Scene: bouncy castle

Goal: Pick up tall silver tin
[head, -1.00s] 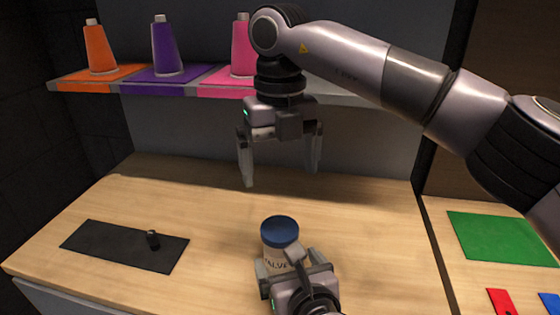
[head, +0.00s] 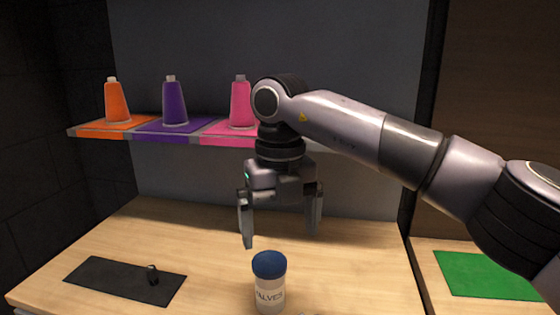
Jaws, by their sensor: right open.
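A tall tin with a blue lid and a pale label with dark letters (head: 269,290) stands upright on the wooden counter, near the bottom middle of the head view. The label reads something like "VALVES". My right gripper (head: 280,238) hangs pointing down above and behind the tin, its two fingers spread apart with nothing between them. It does not touch the tin. My left gripper is out of the picture, apart from perhaps a sliver at the bottom edge. I see no other tin that is plainly silver.
A shelf behind holds orange (head: 117,101), purple (head: 175,103) and pink (head: 240,104) cones on matching mats. A green mat (head: 485,276) lies at right.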

